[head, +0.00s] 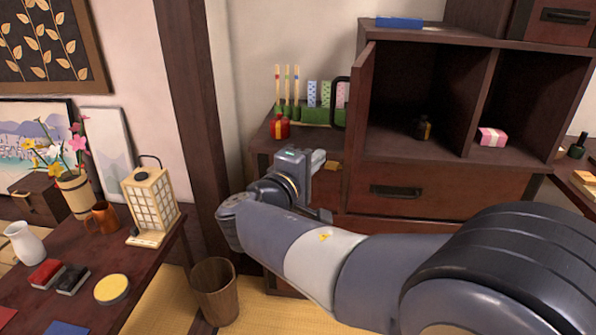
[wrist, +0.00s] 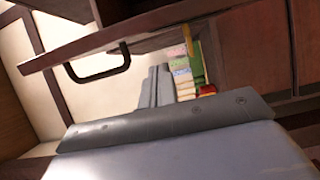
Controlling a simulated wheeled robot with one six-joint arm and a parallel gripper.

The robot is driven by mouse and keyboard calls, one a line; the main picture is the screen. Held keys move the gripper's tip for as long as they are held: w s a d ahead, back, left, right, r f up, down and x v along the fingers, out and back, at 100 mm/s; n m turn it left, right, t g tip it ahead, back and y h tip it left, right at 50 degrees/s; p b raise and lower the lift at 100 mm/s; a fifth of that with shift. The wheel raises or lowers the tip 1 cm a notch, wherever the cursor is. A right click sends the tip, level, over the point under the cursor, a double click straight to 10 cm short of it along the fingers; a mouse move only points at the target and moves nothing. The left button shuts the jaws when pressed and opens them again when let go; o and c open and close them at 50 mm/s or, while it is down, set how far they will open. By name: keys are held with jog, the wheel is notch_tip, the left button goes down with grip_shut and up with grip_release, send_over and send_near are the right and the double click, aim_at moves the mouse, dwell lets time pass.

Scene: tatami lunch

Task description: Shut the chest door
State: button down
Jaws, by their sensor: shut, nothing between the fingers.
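The chest (head: 430,190) is a dark brown wooden cabinet at the right in the head view. Its door (head: 361,95) stands open at the left of the open compartment, seen nearly edge-on. The black door handle (head: 339,103) sticks out to the left of it. In the wrist view the handle (wrist: 98,66) hangs from a brown wooden edge at upper left. My gripper (head: 322,160) is shut and empty, left of the door and lower than the handle. Its fingers (wrist: 158,86) show in the wrist view, apart from the handle. I cannot tell whether they touch the door.
On the lower cabinet top behind my gripper are a red pot (head: 279,127) and a green rack (head: 320,116). A table with a lantern (head: 151,204) stands left, a bin (head: 214,291) below.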

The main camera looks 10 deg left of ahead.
jog(key=shift+s+d+r, duration=0.1)
jog(key=shift+s+d, duration=0.15)
jog(key=shift+d, duration=0.5)
jog(key=shift+s+d, duration=0.2)
jog(key=shift+d, duration=0.5)
jog(key=shift+d, duration=0.1)
